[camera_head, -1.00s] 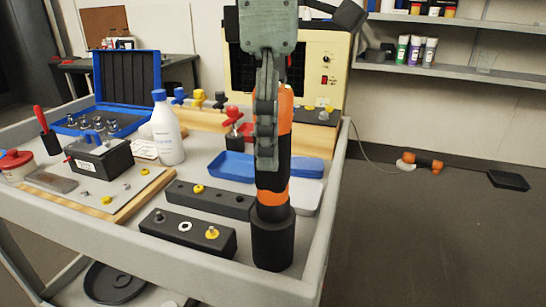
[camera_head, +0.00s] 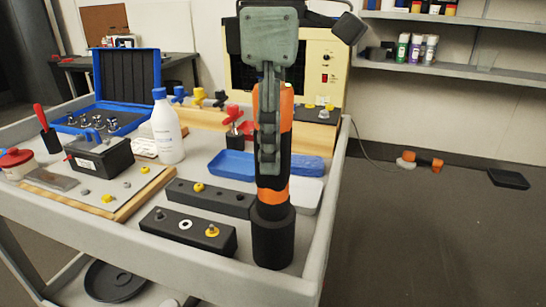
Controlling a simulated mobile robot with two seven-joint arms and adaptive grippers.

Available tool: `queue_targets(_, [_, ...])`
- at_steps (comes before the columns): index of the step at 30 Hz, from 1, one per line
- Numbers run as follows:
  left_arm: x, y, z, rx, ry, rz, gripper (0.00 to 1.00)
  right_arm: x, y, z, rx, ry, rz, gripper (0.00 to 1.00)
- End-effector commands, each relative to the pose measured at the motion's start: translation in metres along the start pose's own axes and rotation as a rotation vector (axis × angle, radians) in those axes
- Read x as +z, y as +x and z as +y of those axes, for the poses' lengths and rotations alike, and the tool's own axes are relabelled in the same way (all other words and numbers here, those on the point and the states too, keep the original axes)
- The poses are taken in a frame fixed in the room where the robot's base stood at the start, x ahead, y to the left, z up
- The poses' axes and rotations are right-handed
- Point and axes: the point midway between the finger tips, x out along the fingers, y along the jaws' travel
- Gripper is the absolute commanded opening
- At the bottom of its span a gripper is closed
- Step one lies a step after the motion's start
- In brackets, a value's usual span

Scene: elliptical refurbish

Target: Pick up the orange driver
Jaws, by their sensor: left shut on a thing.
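The orange driver (camera_head: 273,193) is an orange and black tool standing upright at the right front of the grey cart. Its lower end sits in a black cylindrical holder (camera_head: 273,240). My left gripper (camera_head: 268,150) comes down from above in front of the driver and is shut on its upper body, hiding part of it. My right gripper is not in view.
Two dark blocks with pegs (camera_head: 187,231) lie left of the driver. A blue tray (camera_head: 232,166), a white bottle (camera_head: 166,128) and an open blue case (camera_head: 128,80) stand farther back. The cart's raised rim (camera_head: 322,235) runs close on the right.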

Motion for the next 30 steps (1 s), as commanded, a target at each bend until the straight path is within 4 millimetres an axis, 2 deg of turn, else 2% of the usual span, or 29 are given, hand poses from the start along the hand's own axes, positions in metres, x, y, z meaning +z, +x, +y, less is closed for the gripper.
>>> queue_targets(8, [0.001,-0.007,0.001,0.003,0.0,-0.002,0.0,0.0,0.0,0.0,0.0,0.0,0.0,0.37])
queue_targets(11, [0.001,-0.02,0.001,0.004,0.0,-0.003,0.0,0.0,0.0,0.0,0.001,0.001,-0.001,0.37])
queue_targets(21, [0.001,-0.084,0.0,0.003,-0.001,-0.002,0.0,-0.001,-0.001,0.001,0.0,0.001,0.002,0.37])
queue_targets(25, [0.0,-0.097,0.0,0.002,0.0,-0.001,0.0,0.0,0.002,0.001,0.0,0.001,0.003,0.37])
queue_targets(30, [0.0,-0.101,0.0,0.002,0.0,-0.001,0.0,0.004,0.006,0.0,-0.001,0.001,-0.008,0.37])
